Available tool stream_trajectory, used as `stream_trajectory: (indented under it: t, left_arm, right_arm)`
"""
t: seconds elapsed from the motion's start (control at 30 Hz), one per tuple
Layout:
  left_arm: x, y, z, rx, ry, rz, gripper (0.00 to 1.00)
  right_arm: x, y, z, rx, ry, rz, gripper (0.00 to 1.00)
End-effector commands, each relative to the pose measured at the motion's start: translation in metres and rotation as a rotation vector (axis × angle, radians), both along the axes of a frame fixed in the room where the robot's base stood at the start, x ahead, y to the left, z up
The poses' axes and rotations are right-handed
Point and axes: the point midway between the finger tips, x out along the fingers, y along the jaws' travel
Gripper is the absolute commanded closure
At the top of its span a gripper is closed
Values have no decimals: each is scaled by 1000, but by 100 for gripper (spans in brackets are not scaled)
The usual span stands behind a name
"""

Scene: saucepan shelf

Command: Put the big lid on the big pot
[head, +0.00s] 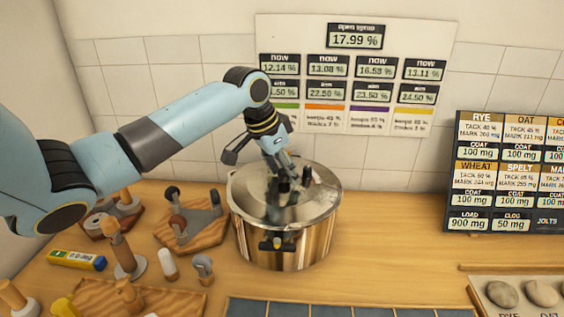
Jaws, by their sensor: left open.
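A big shiny metal pot (310,240) stands upright on the wooden counter, with a dark side handle facing me. A round, shiny lid (318,200) covers its top and looks about level with the rim. I cannot tell exactly how it is seated. My left gripper (286,190) points down over the middle of the lid, open, with its dark fingers near the lid's centre. My right gripper is not in view.
Wooden boards (190,232) with dark-knobbed items stand left of the pot. A dark tiled strip (345,307) is in front, and a stone tray (480,285) is at right. The counter right of the pot is clear.

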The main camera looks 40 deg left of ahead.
Motion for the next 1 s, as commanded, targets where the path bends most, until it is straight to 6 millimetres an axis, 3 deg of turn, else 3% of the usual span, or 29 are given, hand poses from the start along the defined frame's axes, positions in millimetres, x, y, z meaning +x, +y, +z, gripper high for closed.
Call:
stream_trajectory:
  t: [0.17, 0.4, 0.6, 1.0]
  left_arm:
    - [-8, 3, 22, 4, -3, -1, 47]
    - [-28, 8, 73, 8, -3, -2, 47]
    - [-40, 10, 103, 4, -2, -1, 47]
    - [-44, 9, 112, 0, -1, 0, 47]
  right_arm:
    - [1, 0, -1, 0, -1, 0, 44]
    - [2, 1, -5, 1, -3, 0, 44]
    - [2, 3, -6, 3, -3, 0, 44]
    - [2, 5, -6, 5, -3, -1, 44]
